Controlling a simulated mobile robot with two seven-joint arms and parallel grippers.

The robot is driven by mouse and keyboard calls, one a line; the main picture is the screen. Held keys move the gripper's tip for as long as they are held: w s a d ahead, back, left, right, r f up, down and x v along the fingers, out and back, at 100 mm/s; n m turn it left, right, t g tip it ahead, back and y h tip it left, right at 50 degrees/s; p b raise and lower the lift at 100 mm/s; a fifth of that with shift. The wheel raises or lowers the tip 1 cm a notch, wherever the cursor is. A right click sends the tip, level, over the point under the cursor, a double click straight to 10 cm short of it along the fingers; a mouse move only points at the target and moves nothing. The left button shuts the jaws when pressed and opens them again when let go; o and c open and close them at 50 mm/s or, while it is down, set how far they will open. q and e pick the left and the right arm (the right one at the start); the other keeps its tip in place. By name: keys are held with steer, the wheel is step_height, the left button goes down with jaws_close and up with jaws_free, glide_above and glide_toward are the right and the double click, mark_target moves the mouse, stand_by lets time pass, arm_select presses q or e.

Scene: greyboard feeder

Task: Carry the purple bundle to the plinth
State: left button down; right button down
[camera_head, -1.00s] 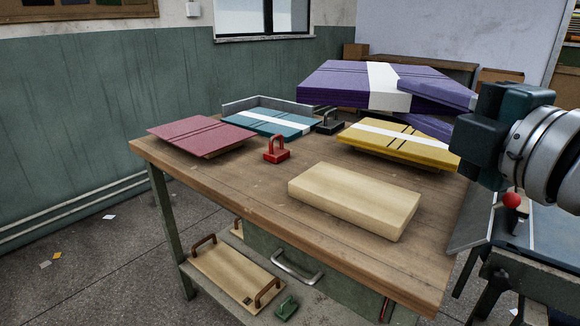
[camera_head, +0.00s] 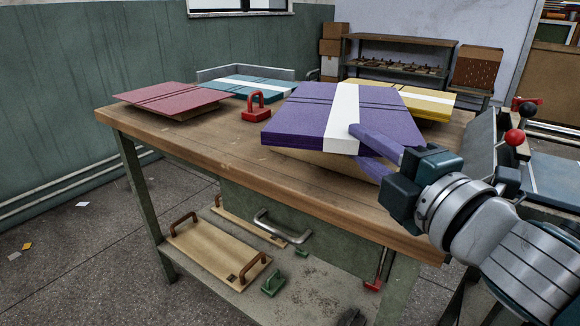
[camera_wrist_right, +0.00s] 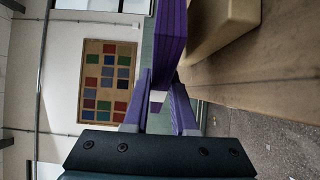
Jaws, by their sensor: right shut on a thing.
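The purple bundle (camera_head: 300,115), with a white band and dark straps, is over the pale cream plinth (camera_head: 318,163) near the table's front right. The bundle hides most of the plinth; whether they touch I cannot tell. My right gripper (camera_head: 366,150) is shut on the bundle's near right edge. In the right wrist view the bundle (camera_wrist_right: 170,38) runs up from between the fingers (camera_wrist_right: 158,105), and the plinth (camera_wrist_right: 224,25) is close beside it. My left gripper is not in view.
The wooden table (camera_head: 215,140) carries a red bundle (camera_head: 170,97), a teal bundle (camera_head: 232,86), a yellow bundle (camera_head: 430,103) and a red handled weight (camera_head: 256,108). A shelf (camera_head: 400,62) stands behind. The table's front left is clear.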

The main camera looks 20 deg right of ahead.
step_height(320, 180, down, 4)
steer(key=b, duration=0.2)
steer(key=shift+w+f+b, duration=0.1)
steer(key=shift+f+b, duration=0.05)
steer(key=shift+b, duration=0.2)
steer(key=c, duration=1.2)
jaws_free()
steer(key=shift+f, duration=0.15)
steer(key=o, duration=0.5)
steer(key=s, duration=0.8)
steer(key=s+d+p, duration=0.1)
steer(key=s, duration=0.3)
steer(key=shift+d, duration=0.1)
